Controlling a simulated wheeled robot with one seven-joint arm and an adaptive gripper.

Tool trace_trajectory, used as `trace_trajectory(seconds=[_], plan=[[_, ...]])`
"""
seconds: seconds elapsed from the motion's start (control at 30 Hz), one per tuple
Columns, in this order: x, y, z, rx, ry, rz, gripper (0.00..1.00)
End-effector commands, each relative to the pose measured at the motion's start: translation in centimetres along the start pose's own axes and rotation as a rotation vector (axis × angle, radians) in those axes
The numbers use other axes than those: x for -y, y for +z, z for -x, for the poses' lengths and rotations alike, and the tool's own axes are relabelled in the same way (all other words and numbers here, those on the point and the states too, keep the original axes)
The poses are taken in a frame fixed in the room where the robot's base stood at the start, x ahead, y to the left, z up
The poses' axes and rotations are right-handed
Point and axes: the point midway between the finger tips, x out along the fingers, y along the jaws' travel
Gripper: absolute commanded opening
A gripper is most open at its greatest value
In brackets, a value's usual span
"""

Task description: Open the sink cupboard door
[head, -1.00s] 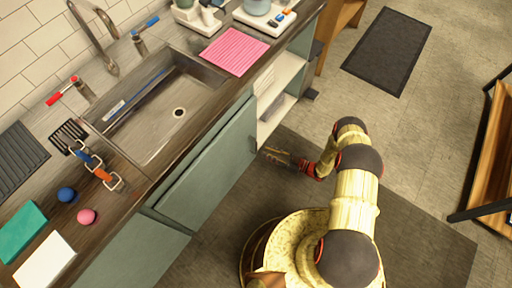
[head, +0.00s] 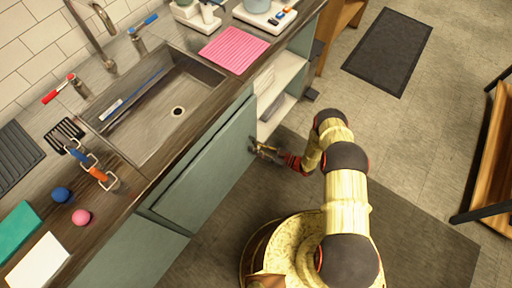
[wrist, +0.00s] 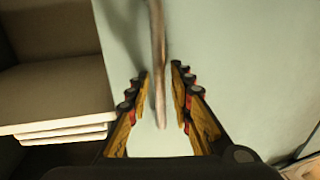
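The sink cupboard door (head: 212,163) is a grey-green panel below the sink, standing slightly proud of the cabinet front along its top edge. It fills much of the wrist view (wrist: 245,60). Its handle is a thin metal bar (wrist: 159,70), upright in the wrist view, and its lower end lies between my fingers. My gripper (head: 257,149) is at the right end of the door, by the open shelf bay. In the wrist view my gripper (wrist: 160,98) is open, with a gap on both sides of the bar.
An open shelf bay (head: 285,88) is right of the door, with folded items on its shelves. The sink (head: 160,105) and counter are above. A dark mat (head: 388,50) lies on the floor, and a wooden-topped piece (head: 493,150) stands at far right. Floor between is clear.

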Motion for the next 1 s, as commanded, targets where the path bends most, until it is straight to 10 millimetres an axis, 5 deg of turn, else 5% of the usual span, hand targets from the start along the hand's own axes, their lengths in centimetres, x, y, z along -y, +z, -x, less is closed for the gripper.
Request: trace_trajectory(seconds=[0.33,1.0], plan=[[0.0,0.01,0.02,0.0,0.0,0.0,0.0],[-0.01,0.02,0.03,0.0,0.0,0.0,0.0]])
